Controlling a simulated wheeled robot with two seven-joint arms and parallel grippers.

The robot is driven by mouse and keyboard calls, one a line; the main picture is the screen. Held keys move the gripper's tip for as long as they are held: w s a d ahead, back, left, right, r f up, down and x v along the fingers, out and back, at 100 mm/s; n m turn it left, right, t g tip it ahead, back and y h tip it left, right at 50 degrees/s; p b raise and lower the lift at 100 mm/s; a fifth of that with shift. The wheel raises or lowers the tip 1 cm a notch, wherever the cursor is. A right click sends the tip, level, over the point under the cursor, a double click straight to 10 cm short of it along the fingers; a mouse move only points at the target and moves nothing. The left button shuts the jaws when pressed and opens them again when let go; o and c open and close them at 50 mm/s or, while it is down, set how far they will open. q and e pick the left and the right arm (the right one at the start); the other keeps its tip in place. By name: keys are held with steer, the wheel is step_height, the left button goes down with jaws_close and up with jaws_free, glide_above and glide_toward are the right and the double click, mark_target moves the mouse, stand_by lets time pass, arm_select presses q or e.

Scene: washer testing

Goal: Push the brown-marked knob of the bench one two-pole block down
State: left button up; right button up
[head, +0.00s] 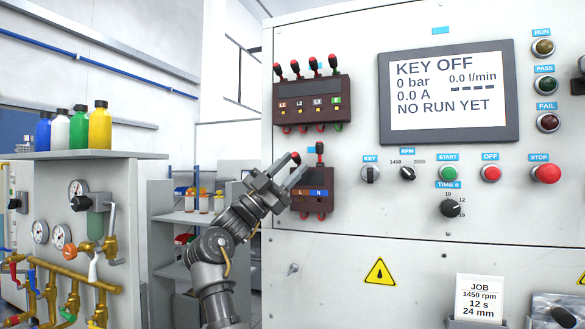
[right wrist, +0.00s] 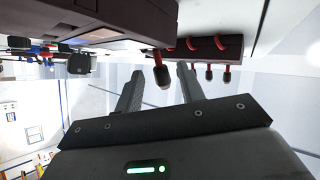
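The two-pole block (head: 325,205) is a dark brown box on the white bench panel, marked L and N, with the N side blue. Its right lever (head: 320,148) stands up with a dark knob on a red stem. The left, L-side knob (head: 295,158) shows just above my right gripper (head: 291,168), which partly covers that side of the block. In the right wrist view a dark knob on a red stem (right wrist: 161,76) appears between the two spread fingers. The right gripper is open; contact with the knob cannot be told. My left gripper is not in view.
A four-pole block (head: 312,113) with several raised levers sits just above. The screen (head: 450,95), KEY switch (head: 370,174) and other buttons lie to the right. A neighbouring bench with bottles (head: 78,128) and brass pipes stands at left.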

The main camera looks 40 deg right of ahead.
steer(key=b+v, duration=0.3)
steer(key=v, duration=0.7)
steer(key=shift+f, duration=0.1)
stand_by(0.4)
